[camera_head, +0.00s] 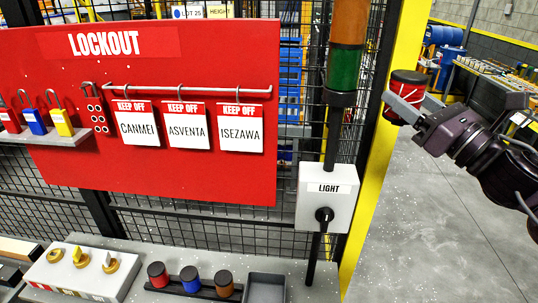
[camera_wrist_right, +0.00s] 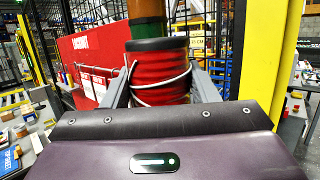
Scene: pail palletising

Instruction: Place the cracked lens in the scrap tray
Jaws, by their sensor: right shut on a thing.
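My right gripper (camera_head: 402,108) is shut on a red lens (camera_head: 408,88) with a dark cap, held up in the air right of the yellow post. In the right wrist view the red lens (camera_wrist_right: 160,75) sits between the two grey fingers of the gripper (camera_wrist_right: 160,88), with pale crack-like lines across its side. A dark grey open tray (camera_head: 265,288), which looks like the scrap tray, stands on the bench at the bottom; the part of it that shows looks empty. My left gripper is not in view.
A stack light with amber and green sections (camera_head: 344,68) stands on a pole above the LIGHT box (camera_head: 326,198). A rack (camera_head: 217,294) holds red, blue and orange lenses left of the tray. The yellow post (camera_head: 384,150) stands between the held lens and the bench.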

